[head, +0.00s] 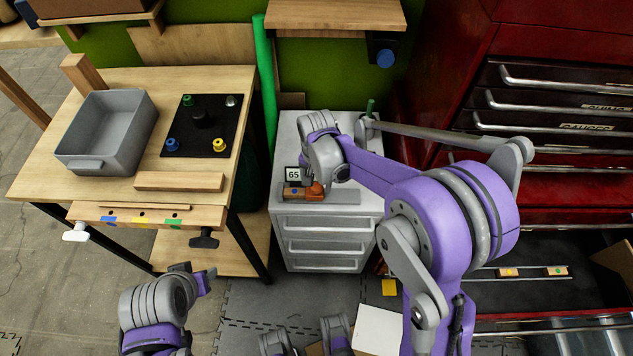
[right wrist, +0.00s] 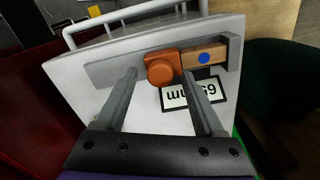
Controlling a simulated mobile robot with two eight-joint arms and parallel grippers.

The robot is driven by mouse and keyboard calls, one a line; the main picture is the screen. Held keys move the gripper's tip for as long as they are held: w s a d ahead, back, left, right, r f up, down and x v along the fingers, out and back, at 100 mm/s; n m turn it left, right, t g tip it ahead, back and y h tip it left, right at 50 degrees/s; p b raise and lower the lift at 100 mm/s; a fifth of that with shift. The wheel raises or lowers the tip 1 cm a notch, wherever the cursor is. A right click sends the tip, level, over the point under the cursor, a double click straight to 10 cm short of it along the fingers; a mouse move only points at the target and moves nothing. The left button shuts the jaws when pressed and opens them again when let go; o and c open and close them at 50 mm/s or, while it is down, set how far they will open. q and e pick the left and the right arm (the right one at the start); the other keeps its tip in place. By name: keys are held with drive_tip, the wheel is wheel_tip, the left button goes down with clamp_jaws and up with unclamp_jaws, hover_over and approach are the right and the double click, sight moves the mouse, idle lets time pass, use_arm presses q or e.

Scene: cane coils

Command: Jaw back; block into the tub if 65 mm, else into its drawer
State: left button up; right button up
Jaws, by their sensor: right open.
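The sizing gauge (head: 345,194) lies on top of a small grey cabinet. Its orange jaw (right wrist: 163,66) touches the end of a wooden block (right wrist: 215,52) with a blue dot. A sign beside it reads 65 (head: 293,174); in the right wrist view the sign (right wrist: 190,95) reads 65 mm upside down. My right gripper (right wrist: 160,75) is open, its fingers apart on either side of the jaw's knob, not visibly gripping it. The grey tub (head: 130,110) stands on the wooden table at left. My left gripper (head: 205,281) is low at left, its fingers unclear.
The grey cabinet (head: 322,222) has three drawers, all shut. A black board (head: 185,149) with coloured knobs and a wooden bar (head: 180,181) lie on the table. Blue, yellow and green marks line the table's front. A red tool chest (head: 440,80) stands at right.

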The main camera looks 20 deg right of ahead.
drive_tip(key=shift+f, duration=0.1)
clamp_jaws()
idle(0.3)
idle(1.1)
